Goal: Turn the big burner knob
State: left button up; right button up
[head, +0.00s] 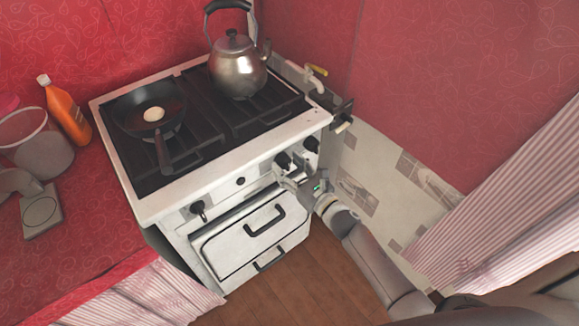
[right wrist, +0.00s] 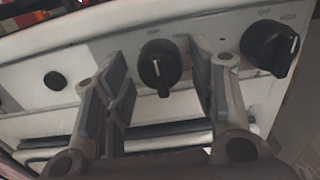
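A white stove (head: 222,170) carries black knobs on its front panel. One knob (head: 283,160) is right of the panel's middle, and another (head: 311,144) is near its right end. A third knob (head: 198,208) is at the left. I cannot tell by marking which is the big burner knob. My right gripper (head: 288,177) is at the right part of the panel. In the right wrist view its open fingers (right wrist: 160,62) stand either side of a black knob (right wrist: 159,72), with gaps on both sides. The right-end knob (right wrist: 270,48) is outside the fingers. My left gripper is out of view.
A pan (head: 137,105) with an egg (head: 154,114) and a kettle (head: 238,72) stand on the stove. Oven handles (head: 265,220) stick out below the panel. An orange bottle (head: 67,113) and a container (head: 36,148) stand on the red counter at left. The floor (head: 310,280) in front is clear.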

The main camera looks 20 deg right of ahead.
jog(key=c, duration=0.8)
